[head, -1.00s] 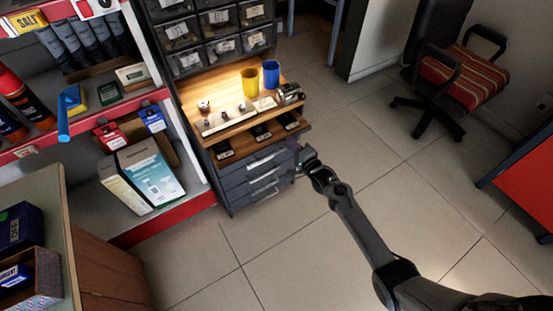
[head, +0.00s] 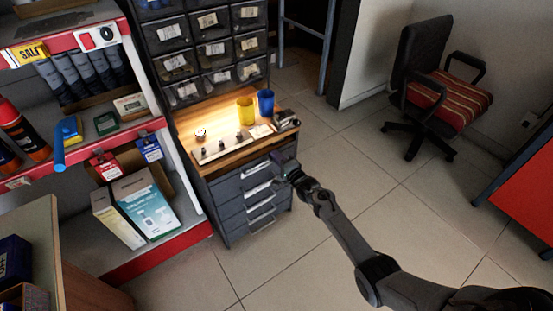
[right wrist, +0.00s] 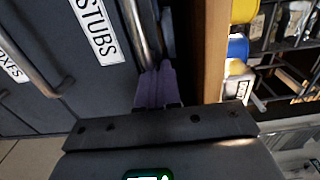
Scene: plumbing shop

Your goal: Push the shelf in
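The pull-out wooden shelf does not stick out of the grey drawer cabinet (head: 246,205) in the head view; its tray surface is hidden under the wooden worktop (head: 222,158). I cannot separate its front edge from the worktop's. My right gripper (head: 286,166) is at the cabinet's upper right front, just below the worktop edge. In the right wrist view its purple fingers (right wrist: 157,88) are together with nothing seen between them. They are close to a metal drawer handle (right wrist: 141,32) and a wooden edge (right wrist: 213,50); contact is unclear. My left gripper is not in view.
A yellow cup (head: 245,111) and a blue cup (head: 266,103) stand on the worktop near small fittings. Black bins (head: 210,51) rise behind. A stocked red-edged rack (head: 150,245) is at left. Floor (head: 330,240) is clear in front; a chair (head: 440,95) stands at right.

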